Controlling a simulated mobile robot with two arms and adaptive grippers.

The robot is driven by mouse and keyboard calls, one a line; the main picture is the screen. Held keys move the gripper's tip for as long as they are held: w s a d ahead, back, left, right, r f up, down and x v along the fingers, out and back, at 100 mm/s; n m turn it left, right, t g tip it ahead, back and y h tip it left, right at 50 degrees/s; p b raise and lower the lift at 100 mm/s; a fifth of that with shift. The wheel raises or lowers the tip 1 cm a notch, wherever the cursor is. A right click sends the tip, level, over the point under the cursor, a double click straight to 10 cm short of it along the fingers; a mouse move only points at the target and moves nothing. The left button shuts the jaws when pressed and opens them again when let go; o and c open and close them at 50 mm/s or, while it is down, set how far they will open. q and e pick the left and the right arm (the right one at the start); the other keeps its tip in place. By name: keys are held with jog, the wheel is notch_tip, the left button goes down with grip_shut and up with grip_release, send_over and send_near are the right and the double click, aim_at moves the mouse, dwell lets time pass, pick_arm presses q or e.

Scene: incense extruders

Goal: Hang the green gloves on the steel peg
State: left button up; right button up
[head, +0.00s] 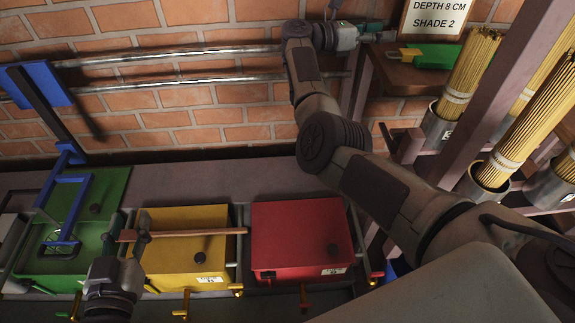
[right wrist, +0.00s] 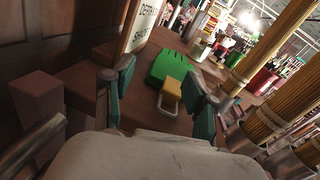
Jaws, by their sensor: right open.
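The green gloves (head: 437,56) lie on a wooden shelf at the upper right, with a yellow cuff (head: 411,54) toward my right gripper (head: 378,33). In the right wrist view the gloves (right wrist: 172,68), the yellow cuff (right wrist: 173,90) and a metal loop (right wrist: 171,106) show ahead, between the open fingers of my right gripper (right wrist: 161,82). The fingers appear apart from them. My left gripper (head: 127,238) is low at the left, by a wooden rod (head: 195,232) above the yellow box; its grip is unclear. I cannot identify the steel peg with certainty.
Steel pipes (head: 180,83) run along the brick wall. A metal rod (right wrist: 32,145) shows beside wooden blocks in the right wrist view. Bundles of sticks (head: 470,70) stand at right. A red box (head: 298,235) sits below.

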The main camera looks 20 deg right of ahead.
jog(key=n+t+h, duration=0.1)
jog(key=n, duration=0.1)
jog(key=d+n+t+h, duration=0.1)
jog(key=n+t+h, duration=0.1)
jog(key=r+n+t+h, duration=0.1)
jog(key=n+t, duration=0.1)
jog(key=shift+s+d+n+h, duration=0.25)
jog(key=shift+s+n+h, duration=0.1)
jog(key=shift+n+h, duration=0.05)
jog(key=s+a+f+n+t+y, duration=0.2)
jog(key=a+n+t+y, duration=0.8)
jog(key=n, duration=0.7)
jog(key=s+a+f+n+t+y, duration=0.25)
jog(key=a+n+t+y, duration=0.55)
jog(key=n+t, duration=0.65)
jog(key=s+a+f+n+g+y, duration=0.4)
jog(key=s+a+n+g, duration=0.1)
jog(key=s+a+n, duration=0.3)
jog(key=s+a+f+n+g+y, duration=0.4)
jog(key=s+a+f+n+g, duration=0.1)
jog(key=s+a+n, duration=0.4)
jog(key=shift+s+f+n, duration=0.3)
jog(key=shift+s+n, duration=0.05)
jog(key=shift+n, duration=0.4)
